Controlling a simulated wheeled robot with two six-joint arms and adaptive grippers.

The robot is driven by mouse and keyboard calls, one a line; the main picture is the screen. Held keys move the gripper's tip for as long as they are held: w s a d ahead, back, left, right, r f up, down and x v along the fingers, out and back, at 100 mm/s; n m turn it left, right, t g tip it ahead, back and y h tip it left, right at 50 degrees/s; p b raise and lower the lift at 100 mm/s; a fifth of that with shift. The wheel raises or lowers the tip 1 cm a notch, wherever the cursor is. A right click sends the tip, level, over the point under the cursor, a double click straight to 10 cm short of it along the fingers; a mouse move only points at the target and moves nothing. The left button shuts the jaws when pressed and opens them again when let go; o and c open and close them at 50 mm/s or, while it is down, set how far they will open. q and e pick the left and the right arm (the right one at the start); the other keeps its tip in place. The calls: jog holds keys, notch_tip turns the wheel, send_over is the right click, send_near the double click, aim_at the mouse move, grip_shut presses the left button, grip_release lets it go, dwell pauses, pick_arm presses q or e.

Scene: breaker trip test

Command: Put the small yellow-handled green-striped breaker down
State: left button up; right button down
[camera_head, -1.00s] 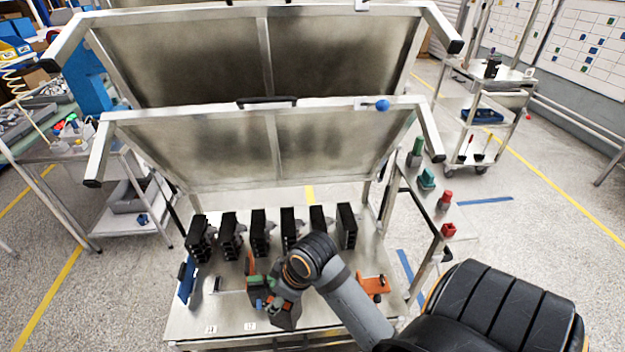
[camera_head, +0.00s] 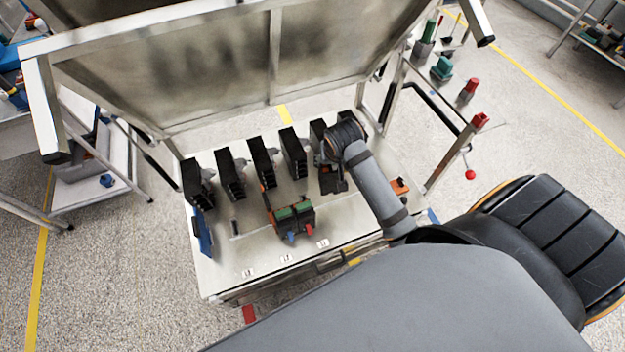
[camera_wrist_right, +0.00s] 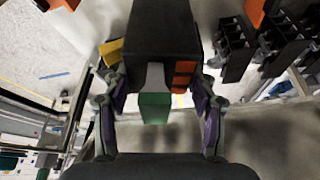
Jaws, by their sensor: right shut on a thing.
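My right gripper (camera_head: 331,178) is above the table (camera_head: 238,262) near the right end of the row of black units. In the right wrist view its fingers (camera_wrist_right: 157,108) are shut on a dark block (camera_wrist_right: 160,35) with a green part (camera_wrist_right: 154,107), a grey strip and orange-red bars at its side. A yellow piece (camera_wrist_right: 111,51) shows beside it; I cannot tell whether it belongs to the block. The head view shows the held block only as a dark shape, partly hidden by my arm. My left gripper is not in view.
Several black units (camera_head: 262,157) stand in a row along the table's back. A black device (camera_head: 290,218) with green, blue and red parts sits at front middle. A blue piece (camera_head: 202,232) is at the left edge. Red and green parts (camera_head: 441,68) stand on the right rail.

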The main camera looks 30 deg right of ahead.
jog(key=w+d+f+m+g+h+b, duration=0.2)
jog(key=w+d+m, duration=0.1)
jog(key=d+m, duration=0.5)
jog(key=w+d+f+m+g+h+b, duration=0.1)
jog(key=w+d+f+m+g+b, duration=0.25)
jog(key=d+m, duration=0.4)
pick_arm(q)
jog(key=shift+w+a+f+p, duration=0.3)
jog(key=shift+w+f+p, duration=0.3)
jog(key=shift+p, duration=0.4)
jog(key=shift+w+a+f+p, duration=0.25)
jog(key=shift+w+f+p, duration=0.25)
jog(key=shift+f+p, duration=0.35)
pick_arm(e)
jog(key=s+a+f, duration=0.8)
jog(key=s+f, duration=0.2)
jog(key=f, duration=0.2)
jog(key=shift+a+f+t, duration=0.15)
jog(key=shift+a+t, duration=0.15)
jog(key=shift+t, duration=0.15)
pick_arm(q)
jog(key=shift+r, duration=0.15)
pick_arm(e)
jog(key=shift+s+n, duration=0.1)
jog(key=shift+n, duration=0.15)
jog(key=shift+c, duration=2)
grip_release()
